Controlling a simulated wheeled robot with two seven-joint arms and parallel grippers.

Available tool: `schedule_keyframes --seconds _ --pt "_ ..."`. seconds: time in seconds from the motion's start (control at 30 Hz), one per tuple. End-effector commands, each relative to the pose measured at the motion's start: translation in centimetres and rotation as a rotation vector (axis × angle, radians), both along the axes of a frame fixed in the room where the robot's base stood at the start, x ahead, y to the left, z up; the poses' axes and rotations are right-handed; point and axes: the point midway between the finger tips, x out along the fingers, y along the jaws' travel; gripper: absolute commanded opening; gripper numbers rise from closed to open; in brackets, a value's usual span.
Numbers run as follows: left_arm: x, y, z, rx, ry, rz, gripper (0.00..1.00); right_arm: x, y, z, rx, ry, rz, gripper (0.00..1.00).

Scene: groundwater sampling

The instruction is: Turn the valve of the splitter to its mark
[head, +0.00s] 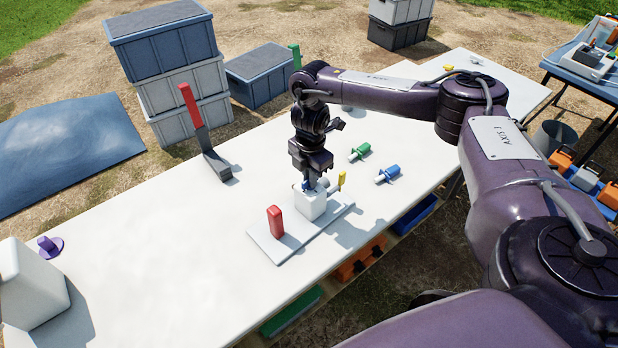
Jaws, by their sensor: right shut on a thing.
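The splitter (312,205) is a small whitish block on a pale grey base plate (262,238) on the white table. A red upright piece (275,222) stands on the plate's left part, and a yellow piece (342,180) sticks up at the block's right side. My right gripper (310,184) points down onto the top of the block and is shut on the valve, a bit of blue showing at its fingertips. The valve's mark is hidden or too small to tell. My left gripper is not in view.
Green (360,151) and blue (387,174) connectors lie right of the splitter. A dark stand with a red handle (190,105) rises behind left. A white box (28,285) and a purple piece (49,246) are at the left.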

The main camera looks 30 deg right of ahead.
Motion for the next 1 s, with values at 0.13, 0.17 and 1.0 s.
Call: schedule_keyframes --seconds 0.13,0.17,1.0 --pt "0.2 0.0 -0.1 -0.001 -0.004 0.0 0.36 0.0 0.0 -0.1 0.0 0.0 0.165 0.0" --pt "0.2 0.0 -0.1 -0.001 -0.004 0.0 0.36 0.0 0.0 -0.1 0.0 0.0 0.213 0.0" --pt "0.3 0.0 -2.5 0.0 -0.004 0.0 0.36 0.0 0.0 -0.1 0.0 0.0 1.489 0.0"
